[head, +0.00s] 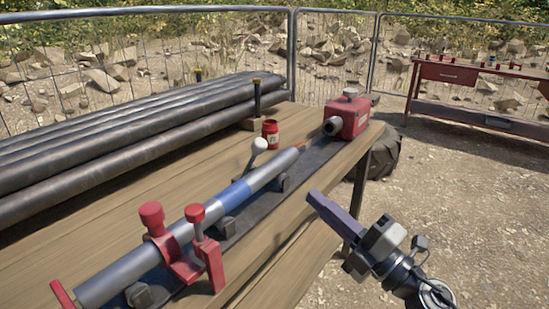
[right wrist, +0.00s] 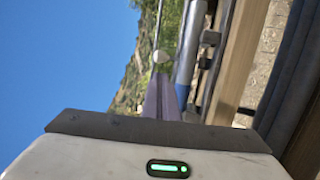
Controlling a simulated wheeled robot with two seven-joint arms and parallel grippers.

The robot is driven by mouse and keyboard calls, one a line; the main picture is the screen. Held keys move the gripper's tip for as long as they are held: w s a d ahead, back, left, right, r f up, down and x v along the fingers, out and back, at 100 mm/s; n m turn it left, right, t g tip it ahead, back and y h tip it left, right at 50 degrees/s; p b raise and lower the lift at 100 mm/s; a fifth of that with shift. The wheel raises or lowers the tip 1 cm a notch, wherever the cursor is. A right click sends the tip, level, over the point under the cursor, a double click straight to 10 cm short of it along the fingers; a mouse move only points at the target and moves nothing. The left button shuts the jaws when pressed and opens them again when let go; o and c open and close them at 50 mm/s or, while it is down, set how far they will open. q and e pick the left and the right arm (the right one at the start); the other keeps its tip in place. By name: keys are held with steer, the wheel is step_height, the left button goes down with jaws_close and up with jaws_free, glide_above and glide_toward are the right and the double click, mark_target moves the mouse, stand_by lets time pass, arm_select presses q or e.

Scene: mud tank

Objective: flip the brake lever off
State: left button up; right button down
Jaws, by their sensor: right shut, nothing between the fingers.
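A lever with a pale round knob (head: 259,145) stands up at the back side of the bench rail, next to the blue-banded pipe. It appears to be the brake lever, though no label shows. The knob also shows in the right wrist view (right wrist: 160,57), just beyond the fingertips. My right gripper (head: 314,197) is shut and empty, off the bench's front edge, to the right of the lever and apart from it. Its long purple-grey fingers also show in the right wrist view (right wrist: 166,84). My left gripper is not in view.
The grey pipe (head: 105,283) lies along the rail, with a red clamp (head: 183,262) near its left end. A red machine (head: 347,117) and red jar (head: 270,133) stand behind. Dark pipes (head: 130,125) are stacked at left.

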mark_target(263, 150)
steer(key=x, duration=1.4)
